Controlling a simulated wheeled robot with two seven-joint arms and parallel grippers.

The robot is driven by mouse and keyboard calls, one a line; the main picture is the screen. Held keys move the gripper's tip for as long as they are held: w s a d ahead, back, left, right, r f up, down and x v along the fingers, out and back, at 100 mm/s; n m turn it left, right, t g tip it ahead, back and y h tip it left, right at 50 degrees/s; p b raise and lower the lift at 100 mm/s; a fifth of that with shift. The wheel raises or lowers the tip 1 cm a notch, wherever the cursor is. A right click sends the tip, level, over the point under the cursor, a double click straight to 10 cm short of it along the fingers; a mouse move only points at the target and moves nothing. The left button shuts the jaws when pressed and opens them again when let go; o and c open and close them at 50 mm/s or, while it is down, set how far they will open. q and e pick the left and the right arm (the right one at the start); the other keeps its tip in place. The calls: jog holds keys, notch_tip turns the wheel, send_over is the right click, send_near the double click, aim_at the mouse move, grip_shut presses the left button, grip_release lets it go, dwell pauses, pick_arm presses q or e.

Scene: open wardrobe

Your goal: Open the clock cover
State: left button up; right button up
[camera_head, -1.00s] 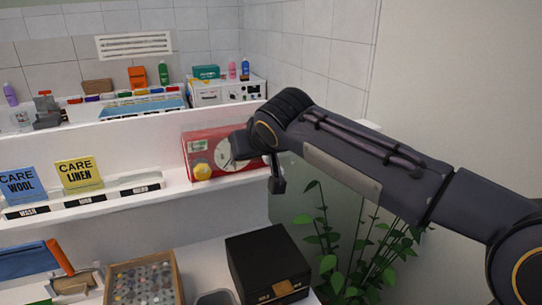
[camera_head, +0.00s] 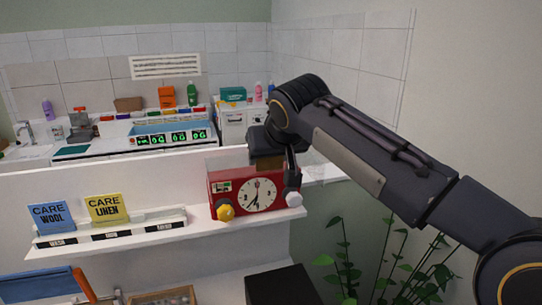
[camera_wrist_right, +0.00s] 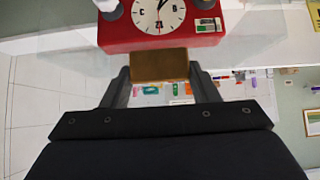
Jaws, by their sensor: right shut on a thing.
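The red clock (camera_head: 240,194) stands on the white shelf, its white dial facing me, with a yellow knob at its lower left and a pale knob at its lower right. It also shows in the right wrist view (camera_wrist_right: 120,34), upside down. My right gripper (camera_head: 268,160) is above the clock's top edge. It is shut on the brown handle (camera_wrist_right: 160,66) of the cover, which sits between its fingers. A faint see-through panel, seemingly the cover (camera_head: 227,159), rises above the clock; its full outline is hard to make out. My left gripper is not in view.
Blue and yellow care cards (camera_head: 107,208) stand left on the shelf (camera_head: 150,236). A counter with small bottles and a control panel (camera_head: 172,138) lies behind the low wall. A black box (camera_head: 282,287) and a plant (camera_head: 345,262) are below right.

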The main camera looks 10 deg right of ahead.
jog(key=shift+w+f, duration=0.1)
dwell(0.3)
jog(key=o, duration=1.2)
jog(key=shift+c, duration=0.2)
jog(key=shift+o, duration=1.2)
jog(key=shift+w, duration=0.1)
jog(key=shift+s, duration=0.2)
jog(key=b+v, duration=0.1)
jog(key=v, duration=0.6)
jog(key=shift+r, duration=0.35)
jog(key=shift+s, duration=0.15)
